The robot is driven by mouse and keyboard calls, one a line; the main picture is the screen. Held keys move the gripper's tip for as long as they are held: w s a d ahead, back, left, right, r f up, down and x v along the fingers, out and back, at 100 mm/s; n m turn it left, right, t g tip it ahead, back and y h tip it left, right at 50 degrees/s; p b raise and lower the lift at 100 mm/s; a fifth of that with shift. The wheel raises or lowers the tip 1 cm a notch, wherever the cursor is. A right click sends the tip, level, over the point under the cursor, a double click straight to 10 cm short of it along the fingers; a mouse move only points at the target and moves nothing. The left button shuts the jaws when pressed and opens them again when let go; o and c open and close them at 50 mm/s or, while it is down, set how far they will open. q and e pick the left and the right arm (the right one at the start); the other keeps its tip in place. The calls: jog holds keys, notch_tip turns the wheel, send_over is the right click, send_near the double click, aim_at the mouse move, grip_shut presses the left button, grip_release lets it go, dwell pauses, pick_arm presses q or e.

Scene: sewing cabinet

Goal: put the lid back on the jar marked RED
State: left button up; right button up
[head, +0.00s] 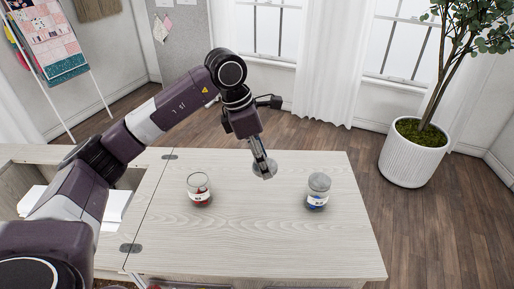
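The jar with red contents (200,196) stands upright on the tabletop, left of centre. It is clear glass with a white label too small to read for sure, and its top looks open. My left gripper (263,160) is above the table, to the right of and beyond this jar. It appears shut on a round grey lid (264,170), held in the air between the two jars. A second jar with blue contents (317,198) stands to the right, with a grey lid (319,182) on top. My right gripper is out of view.
The light wood tabletop (255,240) is clear around the jars. Hinges (131,248) mark its left seam, beside an open cabinet recess with white material (115,207). Some items show partly below the front edge. A potted plant (411,155) stands on the floor at right.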

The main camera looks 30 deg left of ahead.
pick_arm(q)
jog(key=s+d+f+m+g+y, duration=0.1)
jog(key=s+d+f+m+g, duration=0.1)
jog(key=s+m, duration=0.6)
jog(key=s+d+f+m+g+y, duration=0.1)
jog(key=s+d+f+m+g, duration=0.1)
jog(key=s+m, duration=0.7)
jog(key=shift+s+d+m+g+y, duration=0.35)
jog(key=shift+d+m+g, duration=0.5)
jog(key=shift+m, duration=3.35)
jog(key=shift+w+d, duration=0.1)
jog(key=shift+d, duration=0.05)
